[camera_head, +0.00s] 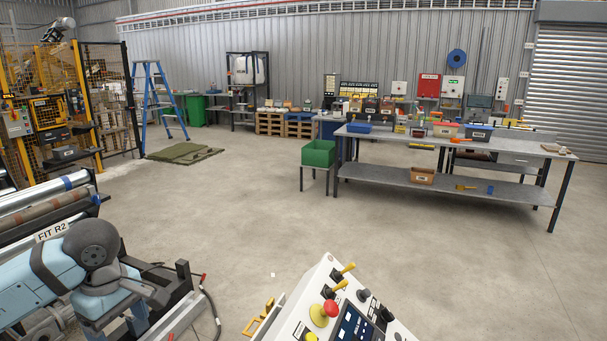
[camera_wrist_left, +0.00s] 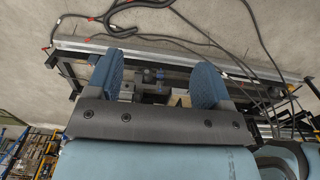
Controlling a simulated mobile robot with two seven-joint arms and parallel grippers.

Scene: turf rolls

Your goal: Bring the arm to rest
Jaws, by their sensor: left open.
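My left arm (camera_head: 40,278), light blue with dark joints, comes in at the lower left of the head view. In the left wrist view my left gripper (camera_wrist_left: 164,78) has its two blue fingers spread wide apart. I see nothing held between them. Behind the fingers lie a dark metal frame (camera_wrist_left: 68,64) with a rail and loose black cables on the concrete floor. My right gripper is in neither view.
A control panel (camera_head: 345,311) with a red button and yellow-tipped levers stands at the bottom centre. Long rollers (camera_head: 45,204) lie at the left. A workbench (camera_head: 440,184) and a green bin (camera_head: 318,154) stand at the back right. The middle floor is clear.

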